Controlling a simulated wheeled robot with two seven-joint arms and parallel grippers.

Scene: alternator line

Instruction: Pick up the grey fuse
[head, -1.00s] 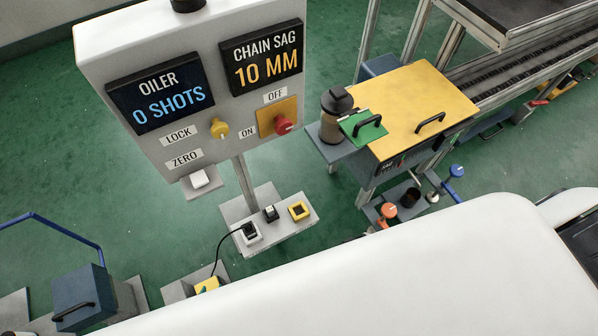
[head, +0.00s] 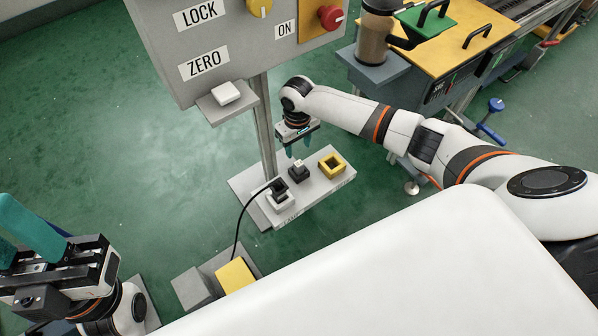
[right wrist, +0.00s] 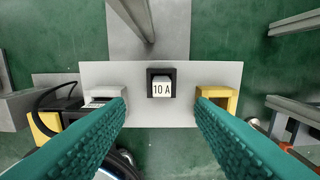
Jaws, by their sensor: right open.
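A small fuse with a pale "10 A" face (right wrist: 161,89) sits in a black holder (right wrist: 161,74) in the middle of a light plate; its grey colour is not clear. In the head view, the fuse (head: 298,164) stands between a pale socket with a black plug and a yellow socket. My right gripper (head: 299,147) is open and empty just above the plate. In the right wrist view its teal fingers (right wrist: 161,104) are spread to either side of the fuse, apart from it. My left gripper (head: 22,232) is at the lower left, partly cut off, its jaw gap unclear.
The yellow socket (head: 331,166) and the pale socket (head: 281,202), with a black cable, flank the fuse closely. A grey post (head: 264,130) rises behind the plate, carrying the control panel (head: 215,50). A yellow block (head: 236,276) stands at the front left. Green floor is free at left.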

